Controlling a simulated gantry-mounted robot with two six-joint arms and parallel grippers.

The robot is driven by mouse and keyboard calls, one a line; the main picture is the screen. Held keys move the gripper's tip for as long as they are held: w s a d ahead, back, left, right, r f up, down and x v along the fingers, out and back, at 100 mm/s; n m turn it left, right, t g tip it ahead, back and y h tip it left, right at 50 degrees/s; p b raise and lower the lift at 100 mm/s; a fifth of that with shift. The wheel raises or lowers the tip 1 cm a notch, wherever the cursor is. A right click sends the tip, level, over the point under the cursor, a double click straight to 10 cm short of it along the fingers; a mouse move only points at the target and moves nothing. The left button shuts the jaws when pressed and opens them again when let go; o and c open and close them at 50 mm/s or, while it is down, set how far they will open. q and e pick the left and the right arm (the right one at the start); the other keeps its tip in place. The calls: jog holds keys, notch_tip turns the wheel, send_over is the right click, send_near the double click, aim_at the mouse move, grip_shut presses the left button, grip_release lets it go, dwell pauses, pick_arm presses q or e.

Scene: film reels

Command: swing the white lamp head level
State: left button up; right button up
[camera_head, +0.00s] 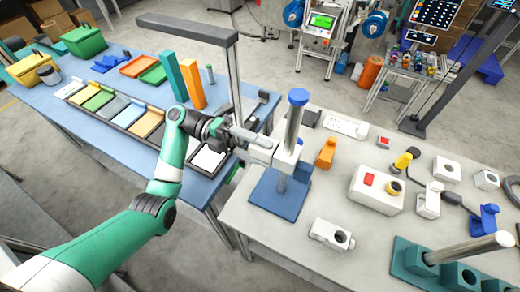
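A stand with a blue square base (281,194), a metal post and a blue cap (298,96) is at the left end of the grey table. A white block is clamped on the post. The white lamp head (263,151) appears to stick out leftward from that block. My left gripper (246,138) is at the lamp head's left end, its pale finger touching or just in front of it. The gripper hides that end, so I cannot tell whether the fingers are closed on it or the exact tilt. My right gripper is not in view.
A dark L-shaped bar (190,29) rises close behind my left gripper. An orange block (326,153) and a white box with a red button (376,190) stand right of the stand. The blue table (110,78) at left holds colored trays and upright blocks.

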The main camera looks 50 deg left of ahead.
pick_arm(q)
jog(key=b+v, duration=0.8)
jog(key=v, duration=0.3)
jog(key=shift+a, duration=0.25)
jog(key=shift+s, duration=0.2)
dwell(0.4)
